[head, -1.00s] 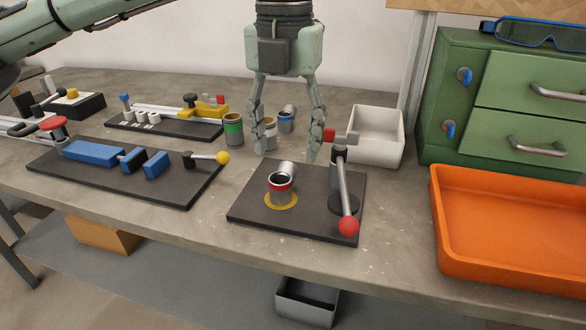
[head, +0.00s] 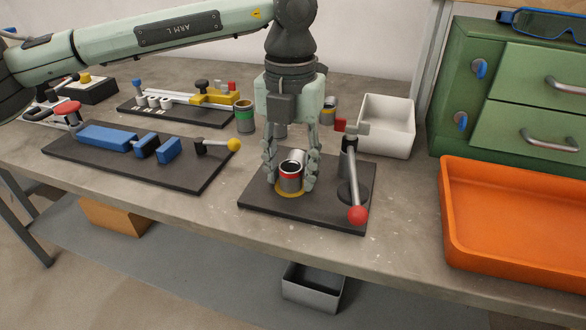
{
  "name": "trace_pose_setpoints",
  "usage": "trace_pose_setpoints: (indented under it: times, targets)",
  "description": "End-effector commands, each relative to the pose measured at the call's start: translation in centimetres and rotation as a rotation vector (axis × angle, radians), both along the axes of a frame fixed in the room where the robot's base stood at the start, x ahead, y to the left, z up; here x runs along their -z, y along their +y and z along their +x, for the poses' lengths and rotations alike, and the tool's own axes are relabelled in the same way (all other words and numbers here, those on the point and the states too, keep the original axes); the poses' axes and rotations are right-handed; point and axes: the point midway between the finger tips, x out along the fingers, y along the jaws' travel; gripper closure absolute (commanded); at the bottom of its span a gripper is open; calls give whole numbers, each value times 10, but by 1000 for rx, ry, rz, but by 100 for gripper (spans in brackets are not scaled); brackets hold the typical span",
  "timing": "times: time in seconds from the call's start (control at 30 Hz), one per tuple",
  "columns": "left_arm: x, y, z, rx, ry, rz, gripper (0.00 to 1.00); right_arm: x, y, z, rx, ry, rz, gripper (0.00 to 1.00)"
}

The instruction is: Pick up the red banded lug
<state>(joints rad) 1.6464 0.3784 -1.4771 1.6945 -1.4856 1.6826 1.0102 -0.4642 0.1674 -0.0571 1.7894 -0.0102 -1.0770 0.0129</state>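The red banded lug (head: 290,177) is a short silver cylinder with a dark open top and a red band. It stands upright on the yellow ring (head: 289,194) of the dark jig plate (head: 330,212). My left gripper (head: 291,185) points down over it, one finger on each side. The fingers are close to its sides; I cannot tell whether they touch it. Behind the lug, a silver rounded piece (head: 298,155) shows between the fingers. My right gripper is not in view.
A lever with a red ball (head: 357,215) stands right of the lug on the same plate. A white bin (head: 388,130) and orange tray (head: 510,250) lie right. The blue-block fixture (head: 105,137) is left.

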Motion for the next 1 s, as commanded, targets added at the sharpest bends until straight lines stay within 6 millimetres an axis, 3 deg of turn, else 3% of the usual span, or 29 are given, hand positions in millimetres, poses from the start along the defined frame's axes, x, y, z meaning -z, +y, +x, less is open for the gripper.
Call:
trace_pose_setpoints:
  times: [0.03, 0.3, 0.67, 0.9, 1.0]
  targets:
    - [0, 0, 0, 0, 0, 0, 68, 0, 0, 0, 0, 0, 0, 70]
    - [-1, 0, 0, 0, -1, 0, 100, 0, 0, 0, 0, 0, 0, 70]
    - [-7, -1, 1, 0, -2, -2, 100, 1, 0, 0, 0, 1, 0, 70]
    - [-40, -1, 1, 1, -4, -1, 100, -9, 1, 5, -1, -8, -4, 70]
    - [-51, 14, -15, 1, -3, -1, 100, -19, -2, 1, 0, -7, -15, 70]
